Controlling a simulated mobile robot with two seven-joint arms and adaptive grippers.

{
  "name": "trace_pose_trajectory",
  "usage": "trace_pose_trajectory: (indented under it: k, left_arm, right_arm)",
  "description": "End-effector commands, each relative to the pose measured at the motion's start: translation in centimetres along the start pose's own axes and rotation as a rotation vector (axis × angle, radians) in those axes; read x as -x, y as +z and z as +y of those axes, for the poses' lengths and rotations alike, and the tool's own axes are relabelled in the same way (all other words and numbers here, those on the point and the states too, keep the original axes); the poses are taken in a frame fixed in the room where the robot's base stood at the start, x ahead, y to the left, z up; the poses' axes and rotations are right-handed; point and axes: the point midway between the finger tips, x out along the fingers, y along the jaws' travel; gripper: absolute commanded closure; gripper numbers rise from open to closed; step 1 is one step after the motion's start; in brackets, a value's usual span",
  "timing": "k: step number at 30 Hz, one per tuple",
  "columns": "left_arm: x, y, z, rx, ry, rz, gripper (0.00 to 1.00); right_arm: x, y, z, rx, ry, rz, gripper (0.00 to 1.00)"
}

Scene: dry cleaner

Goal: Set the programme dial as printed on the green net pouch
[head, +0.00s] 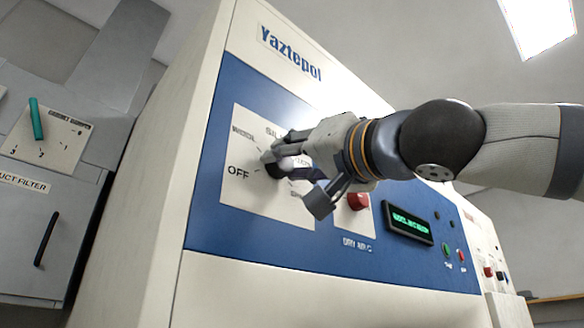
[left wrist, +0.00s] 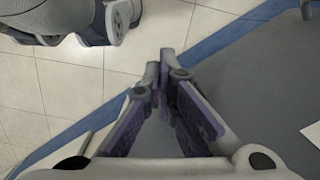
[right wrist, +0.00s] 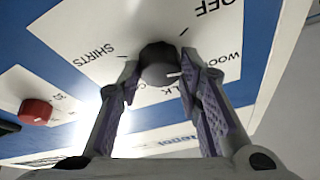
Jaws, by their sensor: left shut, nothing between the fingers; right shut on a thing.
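The black programme dial (right wrist: 158,60) sits on a white label plate (head: 240,205) on the blue machine front; in the head view it is mostly covered by my right gripper. My right gripper (head: 283,160) is shut on the dial, one finger at each side, as the right wrist view shows. OFF, WOOL, SILK and SHIRTS are printed around it. A white mark on the dial faces towards the WOOL side. My left gripper (left wrist: 166,62) is shut and empty above the tiled floor. The green net pouch is not in view.
A red knob (head: 358,202), a green-lit display (head: 409,226) and small buttons lie right of the dial. A grey cabinet (head: 40,215) with a teal lever (head: 36,118) stands at the left. Pale floor tiles (left wrist: 60,85) show below my left gripper.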

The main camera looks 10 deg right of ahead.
Motion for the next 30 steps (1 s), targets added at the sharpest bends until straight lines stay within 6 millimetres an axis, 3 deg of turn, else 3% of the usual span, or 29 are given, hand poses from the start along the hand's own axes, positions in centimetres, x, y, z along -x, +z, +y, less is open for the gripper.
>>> trace_pose_trajectory:
  k: [15, 30]
  left_arm:
    - [-0.01, 0.01, 0.0, 0.0, 0.0, 0.0, 1.0]
    - [-0.01, 0.01, 0.0, 0.0, 0.0, 0.0, 1.0]
  right_arm:
    - [-0.04, 0.09, -0.4, -0.331, 0.128, 0.03, 0.95]
    - [-0.05, 0.08, -0.45, -0.439, 0.171, 0.04, 0.95]
